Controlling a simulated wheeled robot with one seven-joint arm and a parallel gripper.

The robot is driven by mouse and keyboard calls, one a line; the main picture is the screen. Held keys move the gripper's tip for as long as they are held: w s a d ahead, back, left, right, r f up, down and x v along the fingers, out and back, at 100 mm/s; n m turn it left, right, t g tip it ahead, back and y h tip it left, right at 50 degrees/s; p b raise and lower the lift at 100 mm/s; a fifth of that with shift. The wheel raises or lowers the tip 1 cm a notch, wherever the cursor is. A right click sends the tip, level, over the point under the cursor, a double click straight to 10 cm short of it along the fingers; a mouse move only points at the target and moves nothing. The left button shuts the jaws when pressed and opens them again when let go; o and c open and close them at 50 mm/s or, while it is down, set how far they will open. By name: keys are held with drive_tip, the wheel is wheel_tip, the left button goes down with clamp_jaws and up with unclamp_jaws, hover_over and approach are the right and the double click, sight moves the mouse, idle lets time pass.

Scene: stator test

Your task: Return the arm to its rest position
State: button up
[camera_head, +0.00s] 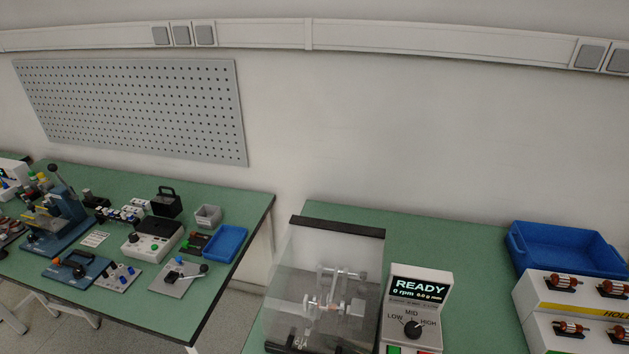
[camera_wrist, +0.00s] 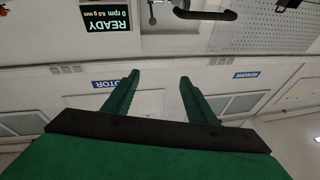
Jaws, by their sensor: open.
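My gripper (camera_wrist: 158,84) shows in the wrist view, its two green fingers spread apart with nothing between them. My arm does not show in the head view. The test machine (camera_head: 325,285) stands on the right-hand green bench with its clear cover down over a metal fixture. Its display (camera_head: 418,288) reads READY, 0 rpm, 0.0 g mm; the display also shows upside down in the wrist view (camera_wrist: 107,15).
A blue bin (camera_head: 565,250) and a white rack (camera_head: 570,310) with several rotors stand at the right. The left bench holds a blue press (camera_head: 65,215), a blue tray (camera_head: 225,243) and several small fixtures. Bare bench top (camera_head: 470,260) lies between machine and bin.

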drive_tip(key=s+a+f+n+g+y, duration=0.1)
drive_tip(key=s+a+f+g, duration=0.5)
drive_tip(key=s+f, duration=0.6)
drive_tip(key=shift+a+f+n+y, duration=0.2)
drive_tip(key=shift+a+n+y, duration=0.15)
drive_tip(key=shift+a, duration=0.2)
drive_tip(key=shift+s, duration=0.1)
